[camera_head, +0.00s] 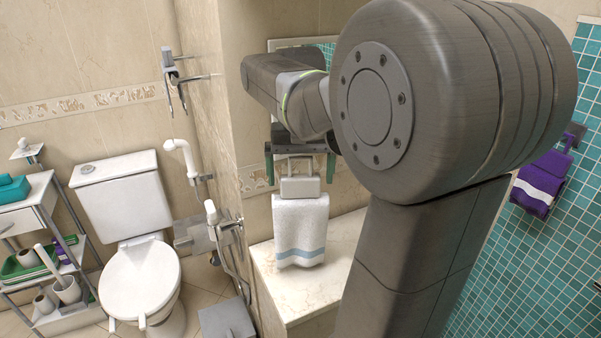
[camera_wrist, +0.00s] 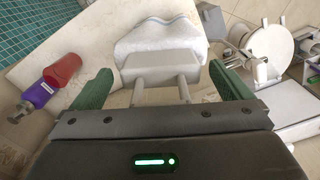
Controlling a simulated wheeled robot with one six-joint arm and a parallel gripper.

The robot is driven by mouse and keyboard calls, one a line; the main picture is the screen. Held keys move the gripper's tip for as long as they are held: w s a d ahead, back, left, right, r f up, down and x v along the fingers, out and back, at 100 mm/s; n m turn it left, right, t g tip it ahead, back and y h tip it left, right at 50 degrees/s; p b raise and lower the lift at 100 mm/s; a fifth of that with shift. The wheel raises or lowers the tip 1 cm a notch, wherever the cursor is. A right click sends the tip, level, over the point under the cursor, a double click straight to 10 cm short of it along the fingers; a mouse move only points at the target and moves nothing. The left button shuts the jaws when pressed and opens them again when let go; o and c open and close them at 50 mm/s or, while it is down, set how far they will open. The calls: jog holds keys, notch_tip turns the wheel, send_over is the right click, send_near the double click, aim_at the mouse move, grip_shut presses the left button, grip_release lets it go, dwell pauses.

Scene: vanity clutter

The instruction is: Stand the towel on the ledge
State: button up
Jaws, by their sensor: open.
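The white towel (camera_head: 300,222) with a blue stripe is upright at the marble ledge (camera_head: 290,298), its lower edge appearing to rest on the top. A grey block-like holder (camera_head: 300,187) with two prongs is at its upper end. In the wrist view the towel (camera_wrist: 160,42) lies beyond the grey holder (camera_wrist: 160,62). My gripper (camera_head: 300,168) is open above the towel. Its green fingers stand apart on either side of the holder's prongs in the wrist view (camera_wrist: 162,88), without visible contact. My arm hides part of the ledge's right side.
In the wrist view a red bottle (camera_wrist: 62,70) and a purple bottle (camera_wrist: 35,96) are at the left. A toilet (camera_head: 140,265) and a shelf rack (camera_head: 45,225) stand left of the ledge. A purple towel (camera_head: 542,180) hangs on the teal wall at right.

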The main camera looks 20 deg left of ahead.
aim_at(300, 157)
notch_tip(300, 157, up, 12)
dwell(0.4)
jog(key=shift+f, duration=0.15)
notch_tip(300, 157, down, 12)
jog(key=shift+r, duration=1.7)
